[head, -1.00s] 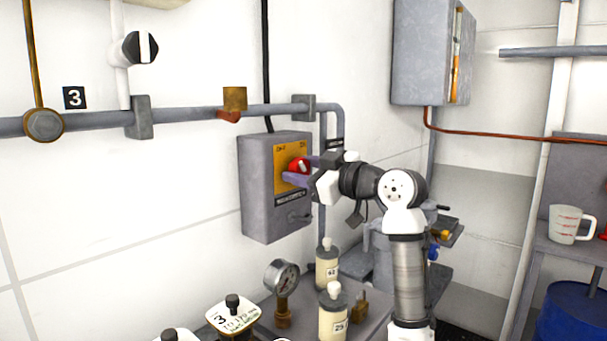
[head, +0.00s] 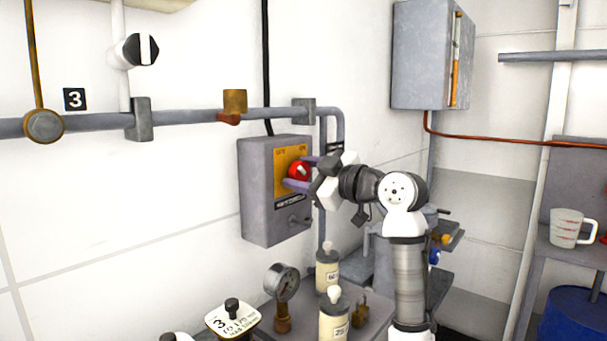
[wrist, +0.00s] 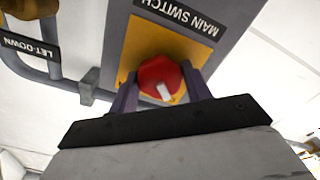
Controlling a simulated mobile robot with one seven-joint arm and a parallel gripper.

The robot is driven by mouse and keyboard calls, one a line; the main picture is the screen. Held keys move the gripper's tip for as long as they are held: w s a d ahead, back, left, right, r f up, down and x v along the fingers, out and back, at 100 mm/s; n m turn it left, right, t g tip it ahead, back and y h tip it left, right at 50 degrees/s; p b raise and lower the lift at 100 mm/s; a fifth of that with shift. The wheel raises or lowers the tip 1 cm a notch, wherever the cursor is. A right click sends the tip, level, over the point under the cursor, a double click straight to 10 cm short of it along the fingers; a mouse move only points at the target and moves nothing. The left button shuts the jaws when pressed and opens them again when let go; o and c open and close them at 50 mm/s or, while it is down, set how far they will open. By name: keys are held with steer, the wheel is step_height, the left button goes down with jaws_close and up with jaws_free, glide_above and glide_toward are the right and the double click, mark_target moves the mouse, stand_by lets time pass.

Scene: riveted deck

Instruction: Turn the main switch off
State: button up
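The main switch is a grey box (head: 262,192) on the white wall, with a yellow plate (head: 281,158) and a red round knob (head: 298,170) bearing a white mark. In the wrist view the plate reads MAIN SWITCH, and the red knob (wrist: 158,75) sits between my two purple fingers. My gripper (head: 301,173) reaches the knob from the right, one finger on each side, and appears closed on it. The small plate lettering in the head view is hard to read.
A grey pipe (head: 185,117) runs along the wall above the box. Below stand a pressure gauge (head: 283,283), cream bottles (head: 333,325) and a tag marked 3 (head: 232,317). A grey cabinet (head: 421,55) hangs at upper right.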

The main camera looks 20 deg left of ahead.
steer(key=o, duration=0.3)
steer(key=shift+o, duration=0.2)
steer(key=b+v, duration=0.2)
steer(key=v, duration=1.1)
steer(key=shift+d+b, duration=0.3)
steer(key=shift+d, duration=0.1)
steer(key=shift+s+d, duration=0.1)
steer(key=shift+s, duration=0.05)
